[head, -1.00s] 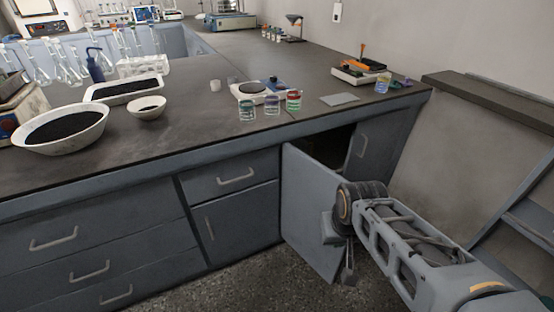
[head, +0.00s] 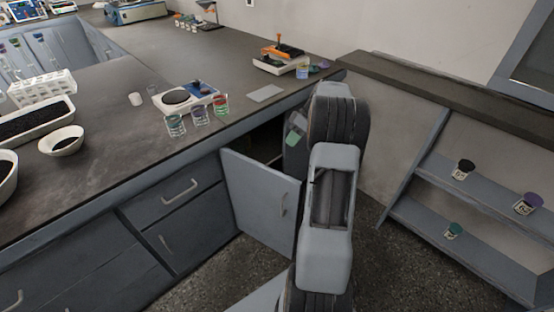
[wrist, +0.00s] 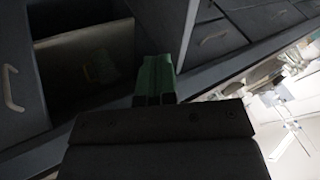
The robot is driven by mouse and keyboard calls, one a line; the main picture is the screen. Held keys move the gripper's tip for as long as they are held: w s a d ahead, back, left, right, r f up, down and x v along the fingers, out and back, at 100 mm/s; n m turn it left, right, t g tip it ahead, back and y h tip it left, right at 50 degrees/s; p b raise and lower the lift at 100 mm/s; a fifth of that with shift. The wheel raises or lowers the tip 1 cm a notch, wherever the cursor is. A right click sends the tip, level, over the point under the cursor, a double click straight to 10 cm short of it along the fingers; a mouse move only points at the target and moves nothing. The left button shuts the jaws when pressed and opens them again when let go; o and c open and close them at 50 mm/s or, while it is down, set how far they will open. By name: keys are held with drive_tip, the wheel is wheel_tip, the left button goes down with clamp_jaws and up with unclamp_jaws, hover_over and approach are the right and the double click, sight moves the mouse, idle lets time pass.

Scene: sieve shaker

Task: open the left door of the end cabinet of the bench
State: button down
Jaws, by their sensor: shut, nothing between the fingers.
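The left door (head: 258,205) of the end cabinet stands partly open, swung out from the bench, its bar handle (head: 284,204) free on the outer face. Behind it the dark cabinet opening (head: 262,145) shows. My gripper (head: 294,136) is mostly hidden behind my own arm, near the opening beyond the door's top edge. In the wrist view its green fingers (wrist: 155,78) are together and empty, in front of the opening (wrist: 90,60). A grey panel with a handle (wrist: 12,88) lies at the left there, apparently the right door; in the head view my arm hides that door.
The bench top carries beakers (head: 199,115), a white balance (head: 185,98) and an orange-handled device (head: 282,55) near its end. A shelf unit (head: 470,190) with several small jars stands at the right. The floor (head: 215,280) before the door is clear.

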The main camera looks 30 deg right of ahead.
drive_tip(key=s+a+b+x, duration=0.1)
drive_tip(key=b+x, duration=0.1)
drive_tip(key=x, duration=0.9)
drive_tip(key=shift+s+r+n+y, duration=0.3)
drive_tip(key=shift+s, duration=0.05)
